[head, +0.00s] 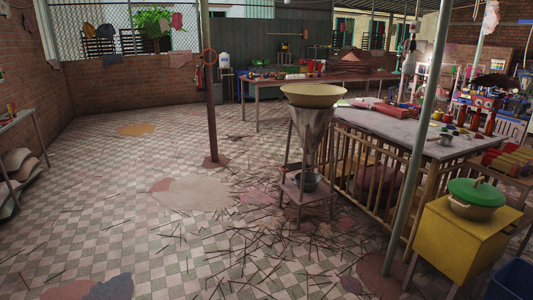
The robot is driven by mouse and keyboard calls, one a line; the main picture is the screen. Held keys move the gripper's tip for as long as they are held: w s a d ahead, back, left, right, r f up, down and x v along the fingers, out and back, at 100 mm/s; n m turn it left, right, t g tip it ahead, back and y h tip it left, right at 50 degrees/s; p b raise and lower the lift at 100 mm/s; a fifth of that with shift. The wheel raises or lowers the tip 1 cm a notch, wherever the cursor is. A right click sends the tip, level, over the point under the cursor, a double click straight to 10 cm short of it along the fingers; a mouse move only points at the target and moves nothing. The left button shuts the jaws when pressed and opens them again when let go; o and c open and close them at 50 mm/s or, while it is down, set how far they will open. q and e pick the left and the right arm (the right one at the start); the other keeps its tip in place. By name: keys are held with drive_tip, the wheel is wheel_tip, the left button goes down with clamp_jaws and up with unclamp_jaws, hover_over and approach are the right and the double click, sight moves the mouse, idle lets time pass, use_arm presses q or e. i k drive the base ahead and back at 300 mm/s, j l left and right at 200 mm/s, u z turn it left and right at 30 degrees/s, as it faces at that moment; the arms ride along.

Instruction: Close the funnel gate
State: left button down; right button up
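The funnel (315,130) is a grey metal cone in a metal stand, right of the picture's centre. A wide tan basin (315,95) sits on its top. A grey metal bowl (310,182) stands on the stand's lower shelf (302,194), under the funnel's narrow end. The gate is too small to make out from here, so I cannot tell whether it is open or shut. Neither of my grippers is in view.
Thin dark sticks (245,245) litter the tiled floor before the stand. A cluttered table (400,122) with a slatted base stands right of it. A thin pole (425,140) and a yellow cabinet (452,238) with a green-lidded pot (476,197) are nearer right. The left floor is mostly clear.

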sight(296, 165)
drive_tip(key=i, duration=2.3)
